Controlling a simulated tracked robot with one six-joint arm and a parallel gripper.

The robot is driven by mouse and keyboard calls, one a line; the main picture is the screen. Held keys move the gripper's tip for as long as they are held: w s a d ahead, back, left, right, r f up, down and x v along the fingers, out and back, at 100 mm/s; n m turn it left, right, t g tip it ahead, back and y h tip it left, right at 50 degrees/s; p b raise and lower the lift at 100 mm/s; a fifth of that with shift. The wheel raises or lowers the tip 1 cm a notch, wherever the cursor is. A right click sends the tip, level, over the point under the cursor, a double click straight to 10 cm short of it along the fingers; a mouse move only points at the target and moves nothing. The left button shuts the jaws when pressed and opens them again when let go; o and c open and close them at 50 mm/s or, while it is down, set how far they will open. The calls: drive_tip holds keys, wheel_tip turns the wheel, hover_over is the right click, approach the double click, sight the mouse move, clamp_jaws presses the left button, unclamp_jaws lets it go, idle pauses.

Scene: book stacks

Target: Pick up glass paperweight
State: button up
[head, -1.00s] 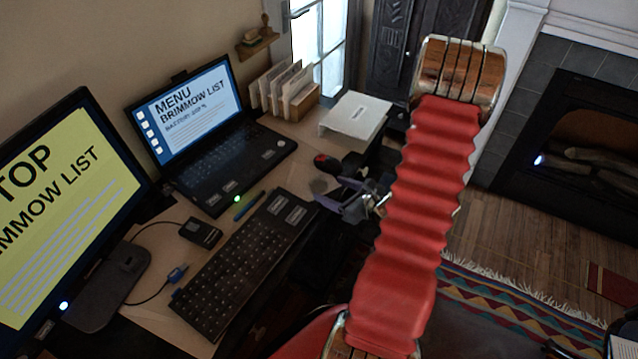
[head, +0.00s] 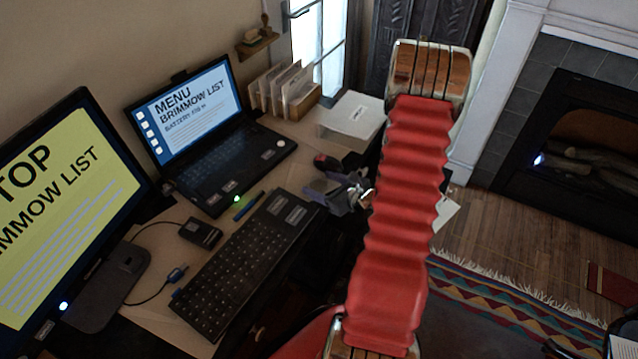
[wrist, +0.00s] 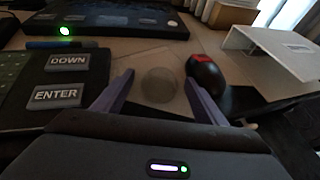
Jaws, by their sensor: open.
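The glass paperweight (wrist: 159,85) is a small, round, see-through grey disc or dome on the desk. In the wrist view it lies between the two purple fingers of my gripper (wrist: 157,88), which are open. The fingers stand on either side of it, and I cannot tell whether they touch it. In the head view my gripper (head: 322,188) is over the desk near the keyboard's far end. It hides the paperweight there.
A black and red mouse (wrist: 205,76) sits just right of the right finger. The keyboard (head: 245,262) lies close on the left, with a blue pen (head: 249,206) beside it. The laptop (head: 225,160) and a white stand (head: 352,118) are farther back.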

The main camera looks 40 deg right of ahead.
sight(321, 181)
drive_tip(key=shift+c, duration=0.4)
drive_tip(key=c, duration=1.2)
drive_tip(key=shift+r, duration=0.1)
drive_tip(key=shift+r, duration=4.95)
